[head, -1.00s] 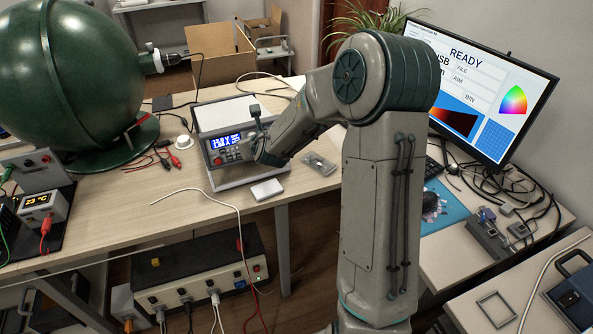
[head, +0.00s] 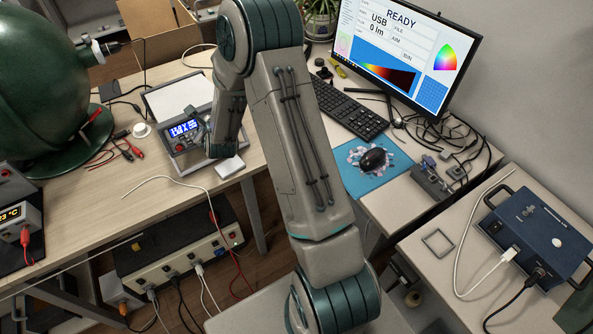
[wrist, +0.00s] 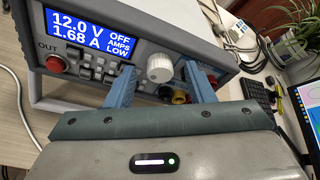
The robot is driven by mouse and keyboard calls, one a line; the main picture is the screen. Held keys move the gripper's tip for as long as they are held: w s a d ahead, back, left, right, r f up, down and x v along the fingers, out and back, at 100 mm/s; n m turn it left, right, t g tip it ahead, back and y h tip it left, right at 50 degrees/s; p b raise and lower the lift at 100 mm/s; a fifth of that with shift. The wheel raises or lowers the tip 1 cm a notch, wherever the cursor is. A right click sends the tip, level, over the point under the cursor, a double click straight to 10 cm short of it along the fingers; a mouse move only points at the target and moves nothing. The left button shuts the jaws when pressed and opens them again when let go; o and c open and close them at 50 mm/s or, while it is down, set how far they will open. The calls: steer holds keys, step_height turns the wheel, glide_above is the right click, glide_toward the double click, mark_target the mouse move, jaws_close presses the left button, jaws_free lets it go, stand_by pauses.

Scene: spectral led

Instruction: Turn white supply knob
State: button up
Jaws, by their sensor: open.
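The white supply knob (wrist: 160,67) is on the front panel of the power supply (wrist: 215,42) in the wrist view. The supply's blue display (wrist: 81,37) reads 12.0 V, 1.68 A, OFF, AMPS, LOW. My gripper (wrist: 160,80) is open, with one blue-grey finger to the left of the knob and one to the right, the knob showing between them. I cannot tell if either finger touches it. In the head view the supply (head: 178,97) stands on the wooden table, and my arm hides the knob and part of the front panel.
A red OUT button (wrist: 56,64) is at the panel's left. A small white box (head: 229,166) lies in front of the supply. Red and black leads (head: 130,150) lie to its left. A green sphere (head: 40,85) stands at far left.

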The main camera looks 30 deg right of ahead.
steer(key=n+h+p, duration=0.1)
steer(key=n+p, duration=0.1)
steer(key=p, duration=0.3)
steer(key=shift+a+p, duration=0.2)
steer(key=shift+p, duration=0.2)
steer(key=shift+n+p, duration=0.35)
steer(key=shift+n, duration=0.05)
